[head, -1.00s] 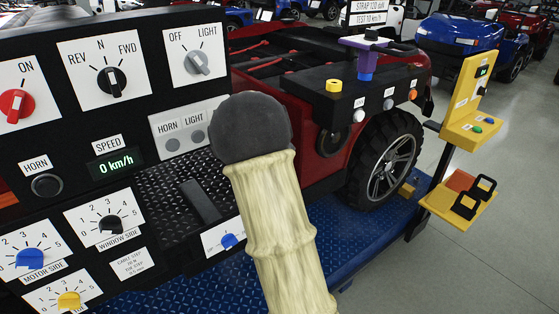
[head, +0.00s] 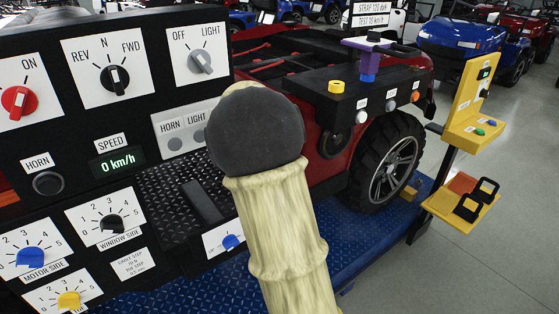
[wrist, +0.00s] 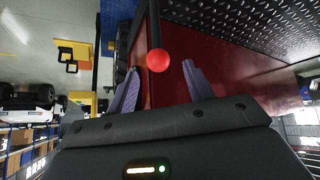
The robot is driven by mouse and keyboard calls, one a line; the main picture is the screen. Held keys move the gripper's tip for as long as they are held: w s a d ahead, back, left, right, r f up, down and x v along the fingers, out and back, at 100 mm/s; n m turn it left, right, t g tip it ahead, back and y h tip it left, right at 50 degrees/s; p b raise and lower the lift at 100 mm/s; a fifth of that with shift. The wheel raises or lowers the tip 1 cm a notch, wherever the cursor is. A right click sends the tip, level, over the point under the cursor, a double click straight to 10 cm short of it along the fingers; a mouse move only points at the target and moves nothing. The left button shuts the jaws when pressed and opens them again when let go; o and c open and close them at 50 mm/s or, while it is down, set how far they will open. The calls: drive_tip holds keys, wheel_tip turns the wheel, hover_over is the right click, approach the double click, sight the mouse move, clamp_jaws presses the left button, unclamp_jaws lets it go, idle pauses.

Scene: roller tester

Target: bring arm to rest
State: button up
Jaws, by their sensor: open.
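My arm, in a cream sleeve with a dark rounded joint, rises through the middle of the head view, in front of the control panel (head: 130,60) and the red vehicle (head: 300,70). My gripper is hidden in the head view. In the wrist view my gripper (wrist: 158,85) shows two grey fingers spread apart with nothing held. A red ball knob (wrist: 158,60) on a dark rod shows between and beyond the fingertips. I cannot tell whether the fingers touch it.
A yellow stand (head: 470,120) with a lower shelf (head: 455,205) stands at the right. A black box with knobs (head: 375,90) sits by the vehicle's wheel (head: 388,165). The blue platform (head: 375,230) runs beneath. Grey floor (head: 480,270) is clear at the lower right.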

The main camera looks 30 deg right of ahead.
drive_tip(key=shift+s+a+r, duration=0.3)
drive_tip(key=shift+a+r, duration=0.1)
drive_tip(key=shift+r, duration=0.15)
drive_tip(key=s+a+f+n+g+y+p, duration=0.1)
drive_tip(key=s+a+f+n+y+p, duration=0.2)
drive_tip(key=s+a, duration=1.7)
drive_tip(key=s+n+y+p, duration=0.2)
drive_tip(key=n+y+p, duration=0.1)
drive_tip(key=n+p, duration=0.2)
drive_tip(key=shift+s+a+n+g+p, duration=0.2)
drive_tip(key=shift+n+g+p, duration=0.2)
drive_tip(key=shift+n, duration=0.4)
